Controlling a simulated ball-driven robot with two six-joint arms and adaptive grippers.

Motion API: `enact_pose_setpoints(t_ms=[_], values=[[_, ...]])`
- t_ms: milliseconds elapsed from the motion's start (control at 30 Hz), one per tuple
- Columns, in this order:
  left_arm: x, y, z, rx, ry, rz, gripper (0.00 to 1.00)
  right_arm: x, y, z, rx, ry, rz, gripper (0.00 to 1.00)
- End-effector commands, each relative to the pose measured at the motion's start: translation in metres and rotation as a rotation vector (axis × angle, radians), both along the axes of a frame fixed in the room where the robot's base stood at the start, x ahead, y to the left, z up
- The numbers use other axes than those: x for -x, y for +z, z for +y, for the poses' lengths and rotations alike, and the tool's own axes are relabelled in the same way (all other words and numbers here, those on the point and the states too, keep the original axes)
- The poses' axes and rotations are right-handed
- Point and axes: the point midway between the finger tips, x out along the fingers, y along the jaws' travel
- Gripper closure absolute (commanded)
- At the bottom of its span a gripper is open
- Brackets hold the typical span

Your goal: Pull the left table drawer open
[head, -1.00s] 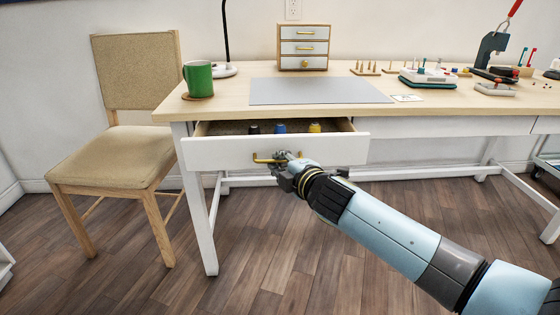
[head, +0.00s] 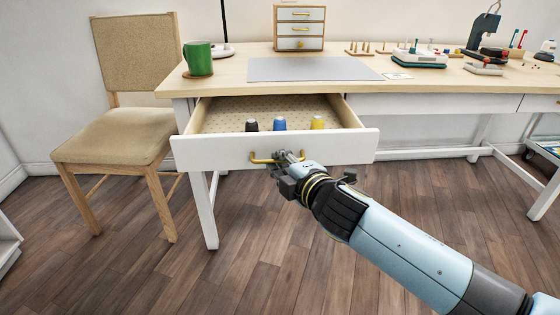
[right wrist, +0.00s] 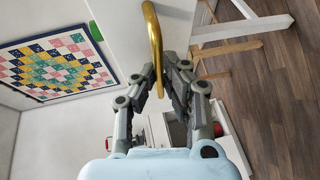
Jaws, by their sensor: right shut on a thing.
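The left table drawer (head: 222,153) is open, pulled out from under the tabletop. Its patterned inside shows, with a black spool (head: 251,125), a blue spool (head: 279,123) and a yellow spool (head: 317,122) near the front. My right gripper (head: 283,160) is shut on the drawer's brass handle (head: 259,160). In the right wrist view the handle (right wrist: 152,40) runs down between the two fingers of the gripper (right wrist: 160,85). My left gripper is not in view.
The table (head: 228,85) bears a green mug (head: 198,59) at its left, a grey mat (head: 310,69) and a small drawer box (head: 300,28). A chair (head: 112,150) stands left of the drawer. Wooden floor in front is clear.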

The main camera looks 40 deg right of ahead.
Motion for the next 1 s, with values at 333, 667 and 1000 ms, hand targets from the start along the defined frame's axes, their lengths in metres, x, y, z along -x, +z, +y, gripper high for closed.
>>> enact_pose_setpoints(t_ms=[333, 667, 1000], values=[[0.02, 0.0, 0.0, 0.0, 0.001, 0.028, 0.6, -0.001, 0.001, 0.0, -0.002, 0.0, -0.003, 0.69], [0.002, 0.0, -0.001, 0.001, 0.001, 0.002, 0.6, 0.004, 0.0, 0.001, 0.0, 0.0, 0.0, 0.68], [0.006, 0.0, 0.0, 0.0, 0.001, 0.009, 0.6, 0.068, 0.013, 0.01, 0.0, 0.0, 0.002, 0.68]])
